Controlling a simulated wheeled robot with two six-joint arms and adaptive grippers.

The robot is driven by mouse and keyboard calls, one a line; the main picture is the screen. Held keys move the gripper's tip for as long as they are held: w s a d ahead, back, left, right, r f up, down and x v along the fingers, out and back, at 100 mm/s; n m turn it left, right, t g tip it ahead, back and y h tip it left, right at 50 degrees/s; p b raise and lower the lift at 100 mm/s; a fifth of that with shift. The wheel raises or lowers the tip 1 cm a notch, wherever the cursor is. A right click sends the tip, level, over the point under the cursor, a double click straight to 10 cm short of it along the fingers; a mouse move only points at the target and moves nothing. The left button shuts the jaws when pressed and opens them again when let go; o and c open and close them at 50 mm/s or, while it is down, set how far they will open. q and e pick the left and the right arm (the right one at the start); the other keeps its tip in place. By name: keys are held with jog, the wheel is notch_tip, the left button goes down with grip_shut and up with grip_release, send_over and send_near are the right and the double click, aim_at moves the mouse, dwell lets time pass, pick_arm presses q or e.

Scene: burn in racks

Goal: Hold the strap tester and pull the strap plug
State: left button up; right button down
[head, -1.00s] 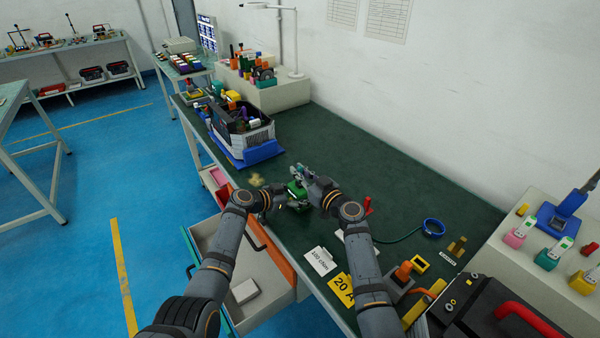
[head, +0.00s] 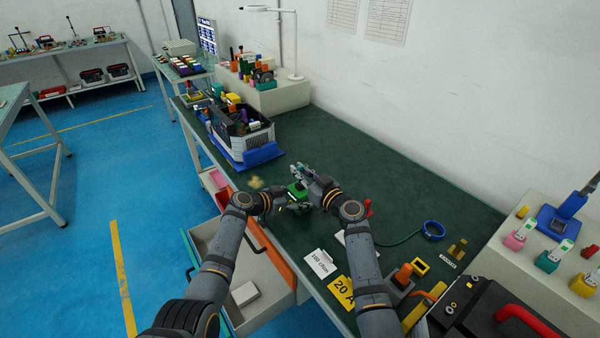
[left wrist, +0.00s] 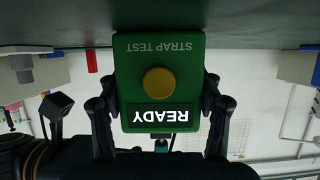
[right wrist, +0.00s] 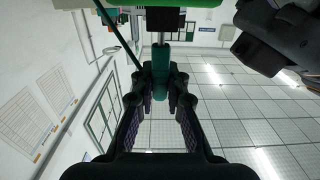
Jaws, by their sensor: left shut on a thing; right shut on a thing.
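The strap tester (left wrist: 160,95) is a green box marked STRAP TEST, with a round brass button and a READY display. It shows upside down in the left wrist view. In the head view the strap tester (head: 297,191) is small, low over the mat. My left gripper (head: 283,201) is shut on its sides. My right gripper (right wrist: 160,85) is shut on the teal strap plug (right wrist: 160,75). The plug's metal shaft runs toward a black socket (right wrist: 167,20) on the green box. I cannot tell how deep the shaft sits.
A dark green mat covers the bench (head: 370,160). A blue-based crate (head: 245,140) of parts stands behind the grippers. A blue coil (head: 433,230), a yellow 20 A card (head: 341,291) and a black case (head: 490,315) are to the right. An open drawer (head: 245,270) juts out in front.

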jog(key=shift+r, duration=0.15)
dwell(0.3)
jog(key=shift+r, duration=1)
pick_arm(q)
jog(key=o, duration=1.4)
